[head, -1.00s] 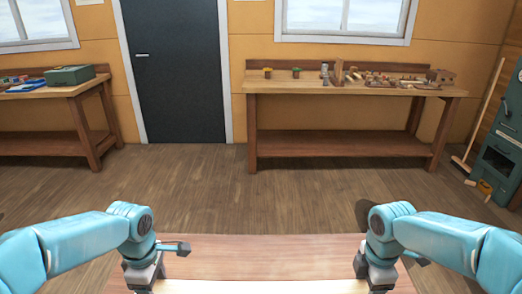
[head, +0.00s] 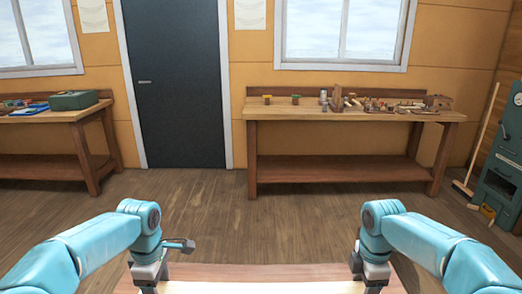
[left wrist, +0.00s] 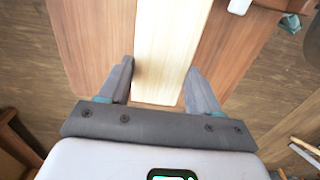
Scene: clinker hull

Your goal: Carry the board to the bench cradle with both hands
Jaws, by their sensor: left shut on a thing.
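A long pale board (left wrist: 168,35) runs between the two fingers of my left gripper (left wrist: 160,68) in the left wrist view. The left gripper is shut on it near its end. In the head view the board (head: 260,287) shows as a pale strip at the bottom edge, between my left gripper (head: 148,282) and my right gripper (head: 372,278). The right gripper is at the strip's right end; its fingers are too hidden to tell their state. A bench (head: 225,114) stands against the far wall. I cannot make out a cradle on it for certain.
A reddish-brown wooden top (head: 260,270) lies under the board. Small tools and wooden pieces (head: 380,104) crowd the far bench's right half. A second bench (head: 50,116) with a green box (head: 74,99) is at left. Open plank floor (head: 260,225) lies between.

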